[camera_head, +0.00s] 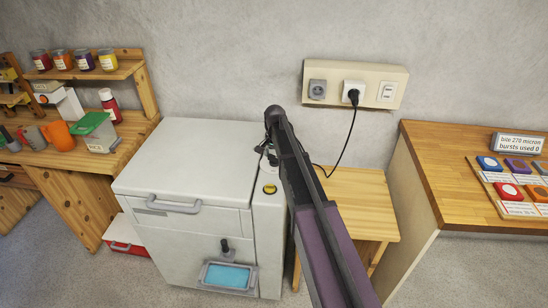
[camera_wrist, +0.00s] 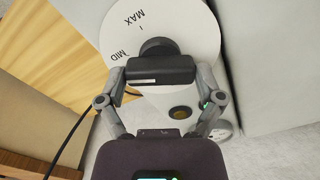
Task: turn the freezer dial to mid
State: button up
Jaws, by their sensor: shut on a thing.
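The white freezer (camera_head: 185,190) stands against the wall in the head view. Its dial is a white disc (camera_wrist: 187,22) in the wrist view, printed MAX and MID, with a dark round knob (camera_wrist: 158,47) at its centre. My gripper (camera_wrist: 160,70) is shut on the knob.
A socket panel (camera_head: 354,84) with a plugged black cord (camera_head: 346,135) is behind. A wooden stand (camera_head: 372,200) is right of the freezer. A workbench (camera_head: 75,155) with jars and tools is left.

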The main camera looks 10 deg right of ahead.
jog(key=shift+w+m, duration=0.1)
jog(key=shift+m, duration=0.2)
jog(key=o, duration=0.9)
jog(key=shift+c, duration=0.2)
